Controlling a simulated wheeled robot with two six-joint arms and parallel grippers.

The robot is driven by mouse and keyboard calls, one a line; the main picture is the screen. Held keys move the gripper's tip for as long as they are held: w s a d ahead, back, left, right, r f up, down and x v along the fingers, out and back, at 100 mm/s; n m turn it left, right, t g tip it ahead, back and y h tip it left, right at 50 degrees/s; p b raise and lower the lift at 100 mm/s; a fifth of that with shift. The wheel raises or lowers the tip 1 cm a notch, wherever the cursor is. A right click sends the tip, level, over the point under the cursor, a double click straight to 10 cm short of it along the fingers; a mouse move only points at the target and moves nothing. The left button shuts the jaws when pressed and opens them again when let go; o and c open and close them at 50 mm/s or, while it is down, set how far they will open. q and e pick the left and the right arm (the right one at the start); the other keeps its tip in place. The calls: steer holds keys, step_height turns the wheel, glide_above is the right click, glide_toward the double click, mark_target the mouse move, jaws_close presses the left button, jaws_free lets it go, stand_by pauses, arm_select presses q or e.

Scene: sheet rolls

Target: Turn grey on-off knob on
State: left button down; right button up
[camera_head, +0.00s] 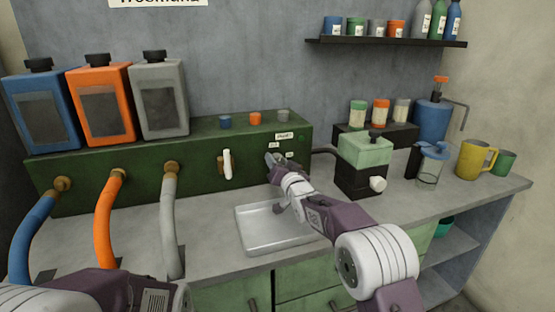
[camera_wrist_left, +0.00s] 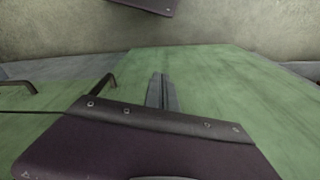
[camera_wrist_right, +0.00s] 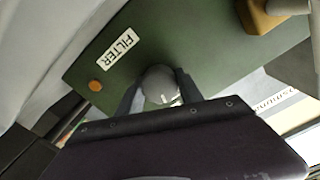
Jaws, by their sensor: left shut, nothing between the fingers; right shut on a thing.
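The grey knob (camera_wrist_right: 160,84) is a round dial with a short white mark, on a dark green panel beside a label reading FILTER (camera_wrist_right: 117,49). My right gripper (camera_wrist_right: 160,90) is shut on the knob, one finger on each side. In the head view the right gripper (camera_head: 273,159) is at the front face of the green box (camera_head: 200,150) and hides the knob. My left gripper (camera_wrist_left: 161,90) is shut and empty, in front of green cabinet fronts. In the head view my left arm shows at the lower left, and its fingers are out of sight.
A metal tray (camera_head: 262,243) lies below the right arm. A white-handled tap (camera_head: 227,164) is left of the right gripper; a green and black machine (camera_head: 364,160) stands to its right. Blue (camera_head: 32,235), orange (camera_head: 107,225) and grey (camera_head: 170,225) hoses hang at the left.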

steer(key=m+p, duration=0.1)
steer(key=m, duration=0.2)
steer(key=shift+m, duration=0.4)
steer(key=m+p, duration=0.1)
steer(key=m, duration=0.2)
steer(key=shift+m+p, duration=0.3)
steer(key=shift+p, duration=0.1)
steer(key=m+p, duration=0.1)
steer(key=m, duration=0.2)
steer(key=shift+f+m+p, duration=0.1)
steer(key=shift+m+p, duration=0.3)
steer(key=shift+m, duration=1.7)
steer(key=o, duration=1.4)
steer(key=shift+s+d, duration=0.1)
